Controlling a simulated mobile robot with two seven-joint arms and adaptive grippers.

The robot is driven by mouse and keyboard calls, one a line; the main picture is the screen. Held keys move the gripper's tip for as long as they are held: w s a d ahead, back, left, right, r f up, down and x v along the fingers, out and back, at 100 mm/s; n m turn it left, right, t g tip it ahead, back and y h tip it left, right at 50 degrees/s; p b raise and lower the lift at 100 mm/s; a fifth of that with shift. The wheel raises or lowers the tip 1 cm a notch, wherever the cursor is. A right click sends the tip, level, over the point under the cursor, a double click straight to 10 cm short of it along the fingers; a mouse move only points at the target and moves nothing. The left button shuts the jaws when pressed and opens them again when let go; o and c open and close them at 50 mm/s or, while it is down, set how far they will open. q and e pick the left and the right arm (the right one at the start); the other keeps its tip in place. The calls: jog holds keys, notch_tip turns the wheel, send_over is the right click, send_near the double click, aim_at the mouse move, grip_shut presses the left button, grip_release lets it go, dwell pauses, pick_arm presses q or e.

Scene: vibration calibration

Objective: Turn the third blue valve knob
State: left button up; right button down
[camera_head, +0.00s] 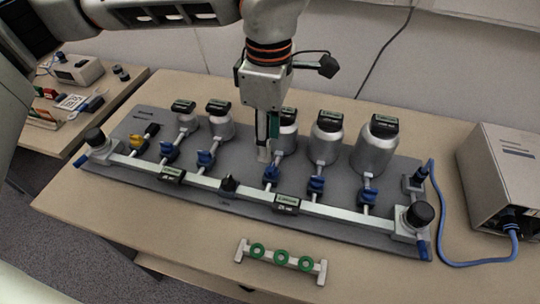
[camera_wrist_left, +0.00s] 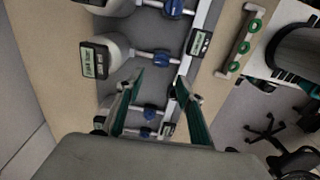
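The third blue valve knob (camera_head: 271,175) sits on the pipe below the third canister (camera_head: 287,132), toward the manifold bar (camera_head: 235,188). In the left wrist view this knob (camera_wrist_left: 163,58) lies just ahead of the fingertips. My left gripper (camera_head: 265,155) points down from above, close behind the knob and beside the canister. In the wrist view its two green-lined fingers (camera_wrist_left: 159,77) are apart with nothing between the tips. I cannot tell its exact height above the knob. My right gripper is in neither view.
Other blue knobs flank it: the second (camera_head: 206,160) to the left, the fourth (camera_head: 316,188) to the right. Canisters stand behind them. A small rack with green rings (camera_head: 281,258) lies in front. A grey box (camera_head: 502,178) with a blue cable stands at right.

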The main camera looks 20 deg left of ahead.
aim_at(270, 166)
pick_arm(q)
notch_tip(270, 166, down, 7)
jog(key=shift+s+d+r+b, duration=0.1)
jog(key=shift+r+b, duration=0.1)
jog(key=shift+b, duration=0.55)
jog(key=shift+f, duration=0.4)
jog(key=c, duration=1)
grip_shut()
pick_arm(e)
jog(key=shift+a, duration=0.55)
